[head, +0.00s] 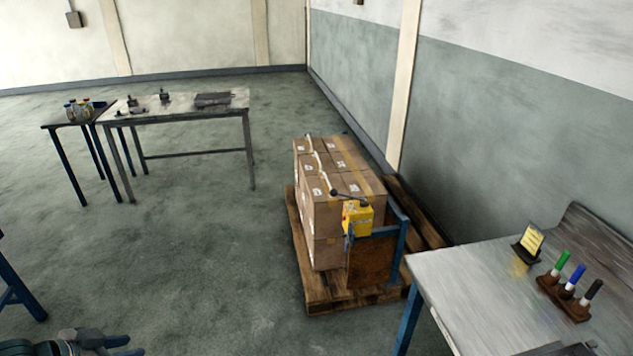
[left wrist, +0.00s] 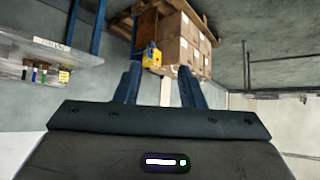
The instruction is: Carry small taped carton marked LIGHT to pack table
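Several brown taped cartons (head: 337,195) stand stacked on a wooden pallet (head: 345,303) by the wall. They carry small white labels, too small to read, so I cannot tell which is marked LIGHT. The stack also shows upside down in the left wrist view (left wrist: 185,48). My left gripper (head: 130,346) is at the bottom left of the head view, far from the cartons. Its two blue fingers are apart in the left wrist view (left wrist: 160,85), with nothing held between them. My right gripper is not recognisable. No table is readably named as the pack table.
A metal-topped table (head: 460,285) at the right holds markers in a rack (head: 566,298) and a yellow card (head: 531,240). A yellow device (head: 356,216) on a blue-framed stand fronts the cartons. A workbench (head: 180,106) stands far left. Open floor lies between.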

